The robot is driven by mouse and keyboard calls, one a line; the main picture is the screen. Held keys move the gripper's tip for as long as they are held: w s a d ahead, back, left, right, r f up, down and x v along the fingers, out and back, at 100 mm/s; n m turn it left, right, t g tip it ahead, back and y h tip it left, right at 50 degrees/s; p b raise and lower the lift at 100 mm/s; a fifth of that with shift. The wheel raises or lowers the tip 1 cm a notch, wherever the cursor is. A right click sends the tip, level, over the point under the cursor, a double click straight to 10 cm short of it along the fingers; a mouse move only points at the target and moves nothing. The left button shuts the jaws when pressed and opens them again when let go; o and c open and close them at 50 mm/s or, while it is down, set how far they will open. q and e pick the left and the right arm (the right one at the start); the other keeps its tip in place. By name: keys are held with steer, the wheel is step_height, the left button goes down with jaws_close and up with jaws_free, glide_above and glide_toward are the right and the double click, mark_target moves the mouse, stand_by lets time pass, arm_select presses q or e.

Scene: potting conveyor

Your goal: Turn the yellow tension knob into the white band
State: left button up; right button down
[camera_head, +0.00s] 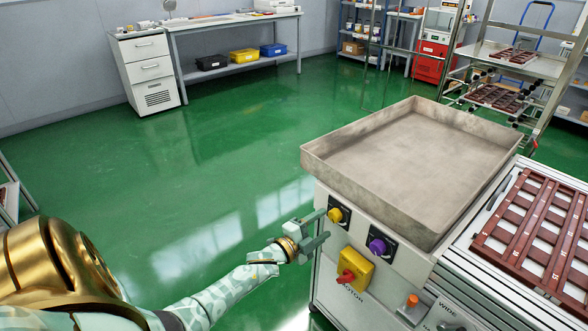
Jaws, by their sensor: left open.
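The yellow tension knob (335,215) sits on a dark plate at the upper left of the machine's front panel. My left gripper (322,228) is open, with its fingers just left of and below the yellow knob. I cannot tell whether a finger touches it. The white band is too small to make out here. My right gripper is not in view.
A purple knob (378,246) is right of the yellow one, and a red switch on a yellow box (354,270) is below. A grey metal tray (316,157) tops the machine. Brown slatted trays (535,225) lie at right. Green floor at left is clear.

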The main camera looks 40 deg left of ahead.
arm_select(q)
steer(key=s+a+p, duration=0.1)
steer(key=s+p, duration=0.1)
steer(key=s, duration=1.1)
steer(key=shift+p, duration=0.4)
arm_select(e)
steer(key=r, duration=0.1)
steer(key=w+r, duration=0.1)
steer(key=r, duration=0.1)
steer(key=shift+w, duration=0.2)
arm_select(q)
steer(key=shift+w, duration=0.1)
